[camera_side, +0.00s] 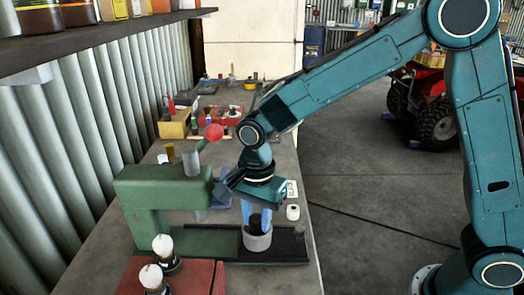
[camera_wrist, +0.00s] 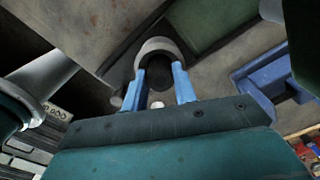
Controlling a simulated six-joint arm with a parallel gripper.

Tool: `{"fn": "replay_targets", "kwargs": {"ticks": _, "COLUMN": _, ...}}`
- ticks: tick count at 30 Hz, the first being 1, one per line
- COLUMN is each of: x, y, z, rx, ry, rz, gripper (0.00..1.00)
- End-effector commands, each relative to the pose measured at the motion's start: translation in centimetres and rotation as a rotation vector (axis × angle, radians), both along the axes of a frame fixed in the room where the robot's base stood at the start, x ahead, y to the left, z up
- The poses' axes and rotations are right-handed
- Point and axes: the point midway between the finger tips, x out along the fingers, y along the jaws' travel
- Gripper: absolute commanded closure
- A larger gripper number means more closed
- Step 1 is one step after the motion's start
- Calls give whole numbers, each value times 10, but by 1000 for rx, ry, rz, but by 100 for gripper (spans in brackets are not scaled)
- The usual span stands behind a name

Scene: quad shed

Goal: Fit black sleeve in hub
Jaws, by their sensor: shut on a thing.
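The black sleeve (camera_side: 255,222) is between the blue fingers of my gripper (camera_side: 257,216), which points down and is shut on it. The hub (camera_side: 257,241), a light grey ring-shaped cylinder, stands on the dark base plate of the green press, directly under the sleeve. The sleeve's lower end is at the hub's mouth; I cannot tell how far it is inside. In the wrist view, the sleeve (camera_wrist: 158,76) is dark between my fingertips (camera_wrist: 160,84), and the hub's pale rim (camera_wrist: 160,46) curves around its far side. The sleeve's lower end is hidden there.
The green press (camera_side: 160,190) with a red-knobbed lever (camera_side: 213,132) stands just left of my gripper. White-topped bottles (camera_side: 162,246) stand on a red box (camera_side: 200,278) in front.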

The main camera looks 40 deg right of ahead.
Motion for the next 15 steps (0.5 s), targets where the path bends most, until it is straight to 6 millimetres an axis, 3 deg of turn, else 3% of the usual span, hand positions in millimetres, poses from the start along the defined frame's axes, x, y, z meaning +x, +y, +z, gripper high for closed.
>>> {"fn": "replay_targets", "kwargs": {"ticks": 9, "x": -3, "y": -2, "z": -6, "rx": -7, "ry": 13, "rz": -2, "gripper": 94}}
{"fn": "replay_targets", "kwargs": {"ticks": 10, "x": -3, "y": -2, "z": -6, "rx": -7, "ry": 13, "rz": -2, "gripper": 68}}
{"fn": "replay_targets", "kwargs": {"ticks": 13, "x": -3, "y": -2, "z": -6, "rx": -8, "ry": 15, "rz": -2, "gripper": 49}}
{"fn": "replay_targets", "kwargs": {"ticks": 15, "x": -4, "y": -2, "z": -6, "rx": -9, "ry": 17, "rz": -2, "gripper": 47}}
